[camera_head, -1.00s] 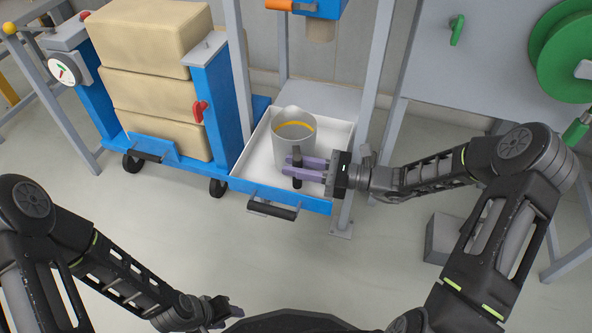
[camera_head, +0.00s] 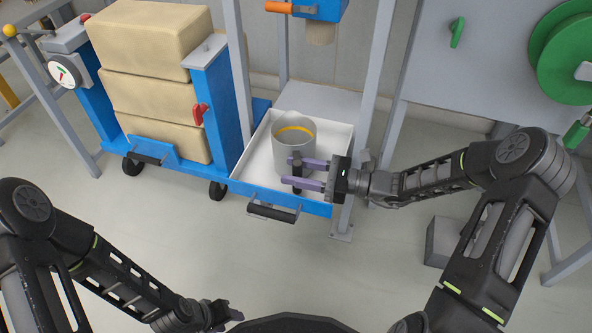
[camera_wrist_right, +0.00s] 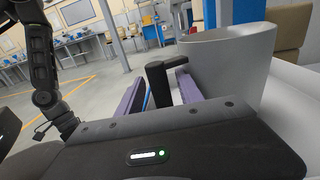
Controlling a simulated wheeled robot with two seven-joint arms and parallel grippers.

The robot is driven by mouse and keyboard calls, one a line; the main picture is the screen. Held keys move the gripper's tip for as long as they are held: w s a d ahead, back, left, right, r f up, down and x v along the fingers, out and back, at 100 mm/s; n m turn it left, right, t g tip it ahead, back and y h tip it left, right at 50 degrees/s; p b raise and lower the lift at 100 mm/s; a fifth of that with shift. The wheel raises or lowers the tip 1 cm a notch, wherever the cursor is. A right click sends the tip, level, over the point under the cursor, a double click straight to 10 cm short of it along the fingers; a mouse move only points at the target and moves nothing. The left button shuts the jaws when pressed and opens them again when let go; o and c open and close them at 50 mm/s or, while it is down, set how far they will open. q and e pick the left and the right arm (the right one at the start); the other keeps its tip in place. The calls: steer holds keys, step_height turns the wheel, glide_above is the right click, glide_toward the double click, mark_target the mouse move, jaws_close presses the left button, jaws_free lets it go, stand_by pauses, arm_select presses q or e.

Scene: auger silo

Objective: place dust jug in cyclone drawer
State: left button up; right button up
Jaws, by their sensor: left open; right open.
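The dust jug (camera_head: 295,142), a grey cup with a yellow band inside and a dark handle (camera_head: 297,172), stands upright in the white-lined cyclone drawer (camera_head: 258,165). The drawer is pulled out, with a blue front and a black pull handle. My right gripper (camera_head: 287,172) is open, its purple fingers on either side of the jug's handle and apart from each other. In the right wrist view the jug (camera_wrist_right: 225,65) is beside the fingers and its dark handle is between them. My left gripper (camera_head: 232,312) is low, near the bottom edge, away from the drawer, and open.
A blue cart with stacked tan blocks (camera_head: 155,85) and a red lever stands left of the drawer. Grey frame posts (camera_head: 375,75) rise beside it. A grey box (camera_head: 440,240) sits on the floor at right. The floor in front is clear.

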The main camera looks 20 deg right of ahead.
steer(key=shift+r, duration=0.2)
steer(key=shift+s+d, duration=0.15)
steer(key=shift+d, duration=0.25)
steer(key=p+v, duration=0.3)
steer(key=v, duration=0.8)
steer(key=shift+f, duration=0.15)
steer(key=shift+c, duration=0.4)
stand_by(0.3)
